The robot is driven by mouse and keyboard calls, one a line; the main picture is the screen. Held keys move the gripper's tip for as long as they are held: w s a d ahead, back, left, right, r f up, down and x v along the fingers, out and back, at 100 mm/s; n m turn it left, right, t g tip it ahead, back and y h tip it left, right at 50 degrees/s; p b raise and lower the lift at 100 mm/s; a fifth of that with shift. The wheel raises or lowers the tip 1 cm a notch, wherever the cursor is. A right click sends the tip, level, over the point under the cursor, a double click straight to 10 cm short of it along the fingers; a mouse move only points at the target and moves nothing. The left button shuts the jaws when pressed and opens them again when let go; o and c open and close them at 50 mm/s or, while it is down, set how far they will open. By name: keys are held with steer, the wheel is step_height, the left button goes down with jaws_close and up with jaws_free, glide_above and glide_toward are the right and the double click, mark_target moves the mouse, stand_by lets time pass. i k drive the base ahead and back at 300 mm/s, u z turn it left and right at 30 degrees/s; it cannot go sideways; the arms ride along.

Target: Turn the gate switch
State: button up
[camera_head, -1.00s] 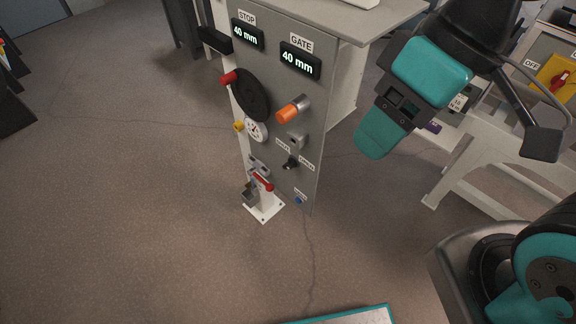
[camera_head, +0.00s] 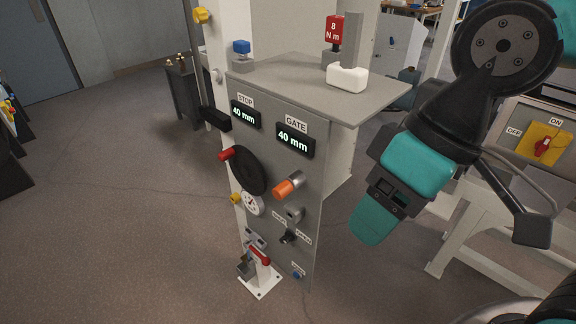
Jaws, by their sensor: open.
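The grey control panel (camera_head: 275,170) stands centre, its face toward me. Under the GATE label (camera_head: 295,124) is a display (camera_head: 295,143) reading 40 mm. An orange-ended knob (camera_head: 289,186) sticks out below it. Lower down is a small black switch knob (camera_head: 287,237) between two small white labels, too small to read surely; I take it for the gate switch. My gripper (camera_head: 372,216) is open and empty, right of the panel and apart from it. Its far finger is hidden.
A STOP display (camera_head: 245,114), black handwheel (camera_head: 249,171) with red handle and a gauge (camera_head: 252,204) share the panel. A red-handled lever (camera_head: 260,262) stands at its foot. A white-legged bench with a red-and-yellow switch (camera_head: 543,147) stands right.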

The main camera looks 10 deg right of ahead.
mark_target(288, 236)
steer(key=k, duration=0.5)
steer(key=u, duration=2.1)
steer(key=i, duration=1.2)
steer(key=z, duration=2.15)
